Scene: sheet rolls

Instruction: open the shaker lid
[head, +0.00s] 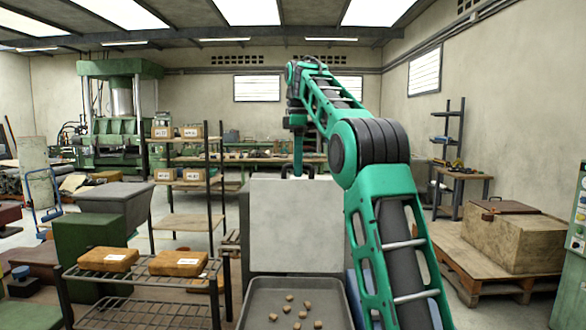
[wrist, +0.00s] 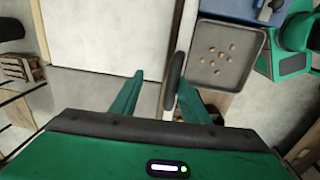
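The shaker appears as a pale, boxy unit (head: 298,228) straight ahead, its flat front facing me. Its pale top, which looks like the lid (wrist: 105,30), fills the upper left of the wrist view. A dark bar handle (wrist: 174,80) runs along the lid's tray-side edge; it also shows above the pale front in the head view. My gripper (wrist: 161,80) is open, with its green fingers apart. The handle shows between the fingers, closer to the right one; I cannot tell whether they touch. In the head view my arm's end is over the handle.
A grey tray (head: 296,300) with several small brown lumps lies low in front of the shaker. A wire rack (head: 110,285) with brown packages stands left. A wooden crate (head: 515,240) on a pallet is at the right. Shelves (head: 185,180) stand behind.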

